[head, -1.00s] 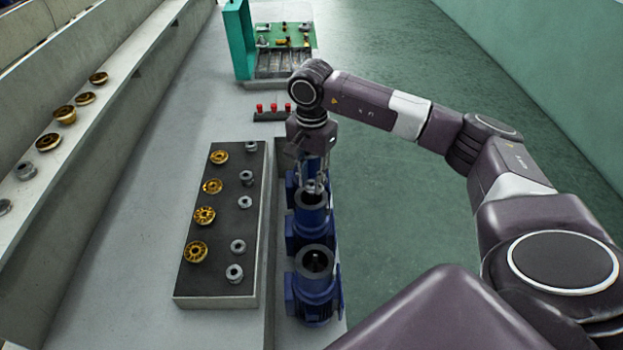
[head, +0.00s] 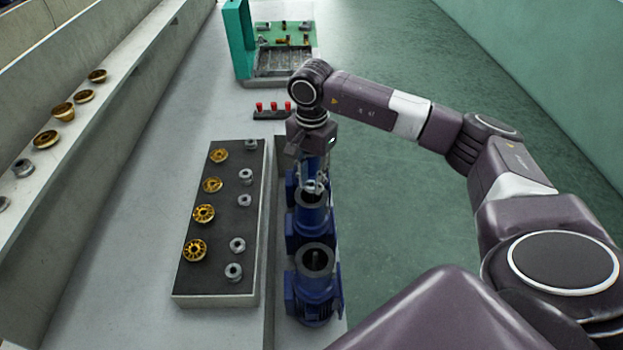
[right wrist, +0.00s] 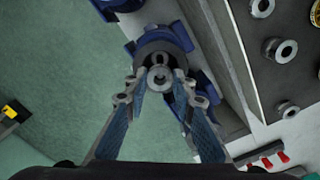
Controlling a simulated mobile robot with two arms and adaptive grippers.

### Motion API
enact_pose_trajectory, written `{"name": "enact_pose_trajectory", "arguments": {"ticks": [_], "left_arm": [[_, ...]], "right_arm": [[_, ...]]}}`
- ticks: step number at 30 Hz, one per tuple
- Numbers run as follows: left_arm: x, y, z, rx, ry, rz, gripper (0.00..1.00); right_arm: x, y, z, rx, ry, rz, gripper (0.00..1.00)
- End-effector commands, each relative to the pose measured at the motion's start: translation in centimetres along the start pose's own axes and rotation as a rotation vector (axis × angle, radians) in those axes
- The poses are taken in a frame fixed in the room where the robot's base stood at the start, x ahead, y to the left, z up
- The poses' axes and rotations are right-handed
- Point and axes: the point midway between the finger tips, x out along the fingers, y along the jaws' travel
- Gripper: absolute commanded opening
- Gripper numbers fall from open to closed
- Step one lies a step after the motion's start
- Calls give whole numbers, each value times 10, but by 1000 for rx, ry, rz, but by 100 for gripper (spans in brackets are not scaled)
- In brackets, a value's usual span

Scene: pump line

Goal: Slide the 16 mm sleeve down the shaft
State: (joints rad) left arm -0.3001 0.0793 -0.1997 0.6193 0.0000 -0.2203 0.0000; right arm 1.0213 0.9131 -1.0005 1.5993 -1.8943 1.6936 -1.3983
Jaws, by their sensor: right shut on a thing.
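My right gripper (head: 315,186) points down over the middle blue pump (head: 309,216). In the right wrist view its two fingers (right wrist: 160,84) are shut on a small grey ring-shaped sleeve (right wrist: 160,77). The sleeve is in front of the dark round mouth of a blue pump (right wrist: 165,41). The shaft is mostly hidden behind the sleeve and fingers, and I cannot tell whether the sleeve is around it. My left gripper is not in view.
A nearer blue pump (head: 316,285) stands in front. A dark-topped tray (head: 215,297) to the left bears brass wheels and several grey sleeves. A red-topped rack (head: 273,114) and a green case (head: 239,40) stand farther back. A shelf with brass parts runs along the left.

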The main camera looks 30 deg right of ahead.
Motion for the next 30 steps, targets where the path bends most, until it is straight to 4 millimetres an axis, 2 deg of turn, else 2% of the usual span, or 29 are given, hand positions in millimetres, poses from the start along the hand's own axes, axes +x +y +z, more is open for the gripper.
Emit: {"name": "enact_pose_trajectory", "arguments": {"ticks": [17, 18, 21, 23, 30], "left_arm": [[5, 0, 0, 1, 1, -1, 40], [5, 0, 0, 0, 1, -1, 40], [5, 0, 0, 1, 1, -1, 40], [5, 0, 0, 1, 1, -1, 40], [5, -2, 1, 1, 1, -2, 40]], "right_arm": [[4, 0, 0, 0, 0, -1, 0], [4, 0, 0, 0, 0, -1, 26], [4, 0, 0, 0, 0, -1, 37], [5, 0, 0, 0, 0, 0, 43], [5, 0, 0, 0, 0, 0, 44]]}}
